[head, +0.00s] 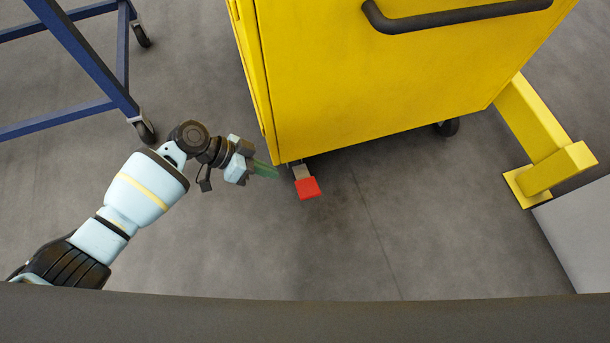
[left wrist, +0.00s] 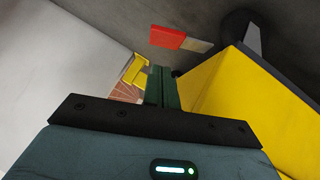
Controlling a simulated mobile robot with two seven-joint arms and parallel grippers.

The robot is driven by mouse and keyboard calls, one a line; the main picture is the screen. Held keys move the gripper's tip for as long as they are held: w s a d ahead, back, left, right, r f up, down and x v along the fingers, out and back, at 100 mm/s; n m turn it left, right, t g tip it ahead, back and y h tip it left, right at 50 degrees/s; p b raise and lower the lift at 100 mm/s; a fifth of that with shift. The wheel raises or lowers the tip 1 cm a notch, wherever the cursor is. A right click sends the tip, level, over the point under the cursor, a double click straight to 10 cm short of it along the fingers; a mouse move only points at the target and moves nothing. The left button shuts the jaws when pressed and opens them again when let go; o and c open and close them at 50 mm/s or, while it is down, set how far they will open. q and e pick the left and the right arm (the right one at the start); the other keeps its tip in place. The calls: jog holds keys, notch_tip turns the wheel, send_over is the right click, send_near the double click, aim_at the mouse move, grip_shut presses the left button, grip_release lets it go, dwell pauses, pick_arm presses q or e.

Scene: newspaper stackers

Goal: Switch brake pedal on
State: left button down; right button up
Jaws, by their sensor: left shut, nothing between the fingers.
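The brake pedal (head: 308,188) is a red plate on a short grey arm, low at the bottom left corner of the yellow cart (head: 370,80). In the left wrist view the red pedal (left wrist: 167,37) shows at the top, just beyond the fingers. My left gripper (head: 276,172) is shut and empty, with its green fingertips a little left of the pedal in the head view. A small gap seems to lie between them; I cannot tell the depth. The left wrist view shows the closed green fingers (left wrist: 162,86) near the yellow cart side (left wrist: 240,105). My right gripper is not in view.
A dark handle (head: 450,18) crosses the cart's upper front. A blue frame on casters (head: 110,95) stands at the upper left. A yellow floor post (head: 545,165) stands at the right beside a pale surface (head: 585,230). The grey floor before the cart is clear.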

pick_arm(q)
jog(key=b, duration=0.4)
send_near(311, 189)
jog(key=x, duration=0.5)
jog(key=shift+w, duration=0.15)
jog(key=shift+d+f, duration=0.3)
jog(key=shift+d, duration=0.15)
